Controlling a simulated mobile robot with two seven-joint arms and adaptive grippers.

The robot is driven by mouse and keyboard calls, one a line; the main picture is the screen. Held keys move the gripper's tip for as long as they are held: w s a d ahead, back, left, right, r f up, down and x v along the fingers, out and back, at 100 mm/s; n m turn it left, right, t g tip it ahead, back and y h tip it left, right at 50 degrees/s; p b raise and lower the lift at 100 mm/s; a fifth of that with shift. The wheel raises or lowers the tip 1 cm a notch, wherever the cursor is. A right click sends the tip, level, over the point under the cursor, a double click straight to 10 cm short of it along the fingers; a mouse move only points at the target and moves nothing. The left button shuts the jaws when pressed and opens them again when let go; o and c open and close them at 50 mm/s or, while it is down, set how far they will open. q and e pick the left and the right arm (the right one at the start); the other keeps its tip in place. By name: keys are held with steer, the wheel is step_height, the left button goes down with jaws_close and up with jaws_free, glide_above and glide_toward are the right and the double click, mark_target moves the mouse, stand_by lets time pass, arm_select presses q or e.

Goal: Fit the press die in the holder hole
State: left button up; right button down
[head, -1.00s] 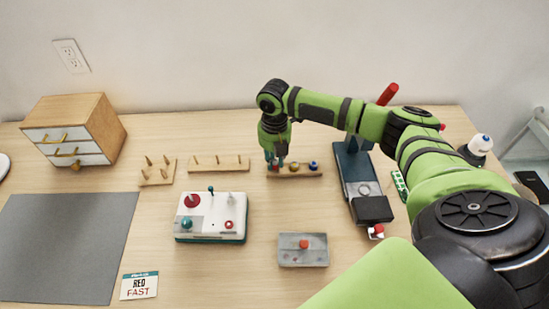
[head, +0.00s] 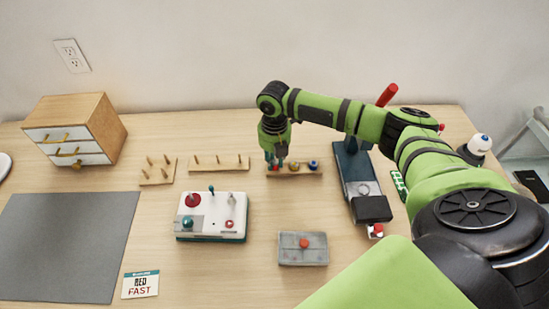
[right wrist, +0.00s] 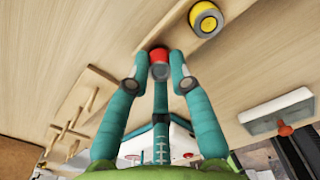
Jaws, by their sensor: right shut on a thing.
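The wooden die holder (head: 314,173) is a narrow strip at the back of the table, with a yellow die (head: 293,167) and a blue die (head: 313,165) standing on it. My right gripper (head: 276,163) points down over its left end. It is shut on a red die, which shows between the fingertips in the right wrist view (right wrist: 158,58). The fingers hide part of the red die and the spot under it. I cannot tell whether it sits in a hole or just above. The yellow die also shows in the right wrist view (right wrist: 205,18). My left gripper is out of view.
A press (head: 355,165) with a red lever (head: 387,94) stands right of the holder. Two pegged wooden strips (head: 218,163) lie to the left. A white control box (head: 211,222) and a grey box with a red button (head: 303,254) stand in front.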

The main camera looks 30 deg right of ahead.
steer(key=shift+f+p, duration=0.4)
steer(key=shift+p, duration=0.05)
stand_by(1.2)
steer(key=c, duration=1)
jaws_free()
step_height(320, 180, up, 12)
steer(key=shift+r, duration=0.1)
